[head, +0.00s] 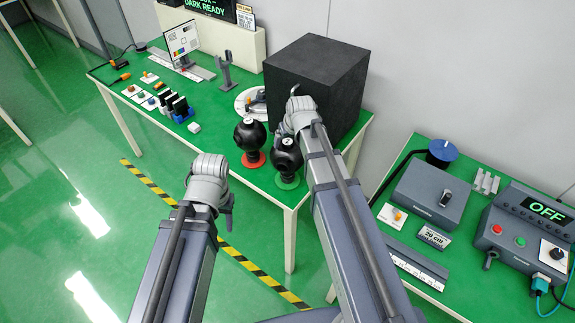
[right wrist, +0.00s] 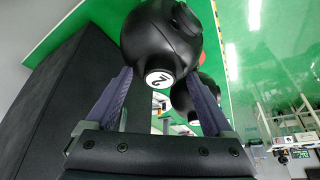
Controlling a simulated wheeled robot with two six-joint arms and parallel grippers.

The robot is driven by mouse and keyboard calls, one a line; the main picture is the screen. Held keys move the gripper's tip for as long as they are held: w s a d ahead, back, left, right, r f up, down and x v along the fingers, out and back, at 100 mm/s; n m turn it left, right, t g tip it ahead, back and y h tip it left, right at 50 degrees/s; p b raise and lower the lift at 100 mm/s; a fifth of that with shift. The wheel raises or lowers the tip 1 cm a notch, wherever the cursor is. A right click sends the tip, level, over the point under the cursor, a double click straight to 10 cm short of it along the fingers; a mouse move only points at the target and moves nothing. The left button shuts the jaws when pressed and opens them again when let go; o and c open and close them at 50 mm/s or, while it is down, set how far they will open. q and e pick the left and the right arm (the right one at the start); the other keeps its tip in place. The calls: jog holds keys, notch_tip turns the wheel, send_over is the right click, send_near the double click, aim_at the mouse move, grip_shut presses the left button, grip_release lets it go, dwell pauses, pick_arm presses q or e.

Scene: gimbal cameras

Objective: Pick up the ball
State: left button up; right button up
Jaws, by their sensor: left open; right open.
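Two black balls stand on the green table: one ball (head: 249,134) on a red disc (head: 254,160), the other ball (head: 287,153) on a green disc (head: 287,181). In the right wrist view a black ball (right wrist: 160,35) with a round white label marked 2 sits between and just beyond the fingers of my right gripper (right wrist: 165,88). A second black ball (right wrist: 200,100) shows behind it. In the head view my right gripper is mostly hidden by its wrist, beside the green-disc ball. The fingers are open. My left gripper (head: 228,208) is open and empty, over the floor in front of the table.
A large black box (head: 318,80) stands close behind my right gripper. A white round plate (head: 246,101), grey stand (head: 226,72) and monitor (head: 183,41) are further left. A second table with grey devices (head: 428,192) stands at right. The floor in front is clear.

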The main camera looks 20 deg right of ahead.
grip_shut()
dwell(0.5)
dwell(0.3)
